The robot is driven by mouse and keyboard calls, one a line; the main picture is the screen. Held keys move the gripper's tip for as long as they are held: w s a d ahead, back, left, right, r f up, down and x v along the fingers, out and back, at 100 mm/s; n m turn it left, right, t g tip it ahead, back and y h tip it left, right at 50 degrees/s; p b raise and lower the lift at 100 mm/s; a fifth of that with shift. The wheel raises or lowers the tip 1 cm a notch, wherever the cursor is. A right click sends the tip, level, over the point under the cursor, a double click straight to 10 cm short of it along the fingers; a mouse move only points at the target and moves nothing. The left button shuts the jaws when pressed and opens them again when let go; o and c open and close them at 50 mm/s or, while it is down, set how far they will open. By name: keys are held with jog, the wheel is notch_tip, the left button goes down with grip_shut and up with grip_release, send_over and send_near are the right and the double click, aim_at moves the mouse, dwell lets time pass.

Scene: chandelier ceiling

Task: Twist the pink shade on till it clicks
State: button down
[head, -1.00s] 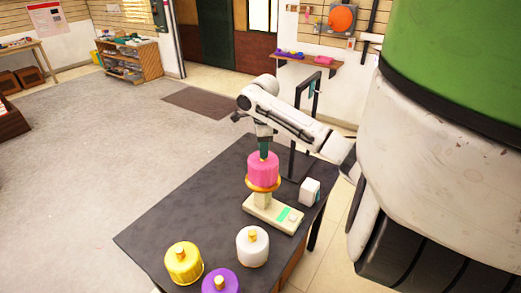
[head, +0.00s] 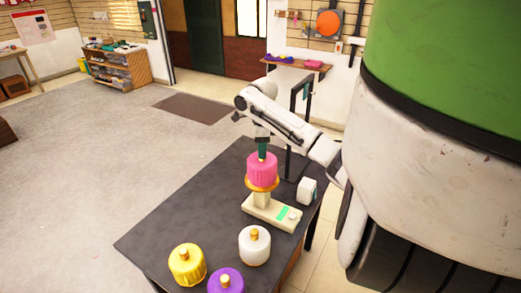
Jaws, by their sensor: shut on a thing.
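The pink shade (head: 262,171) sits upright at the top of a cream lamp base (head: 272,211), over an orange-gold ring (head: 262,186). The base has a green patch and stands on the dark table. My gripper (head: 262,157) points straight down from above and is shut on the gold knob at the top of the pink shade. The fingertips are small here, and the knob is mostly hidden by them. I cannot tell how the shade's underside meets the base.
A yellow shade (head: 187,264), a white shade (head: 254,245) and a purple shade (head: 226,281) stand on the dark table (head: 180,222) near its front. A small white box (head: 307,190) is right of the lamp. A dark post rises behind it. The table's left part is bare.

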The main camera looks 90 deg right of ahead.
dwell(0.4)
jog(key=c, duration=0.8)
grip_release()
jog(key=shift+o, duration=0.3)
jog(key=o, duration=0.6)
jog(key=shift+r, duration=0.1)
jog(key=shift+r, duration=3.65)
jog(key=shift+s, duration=0.15)
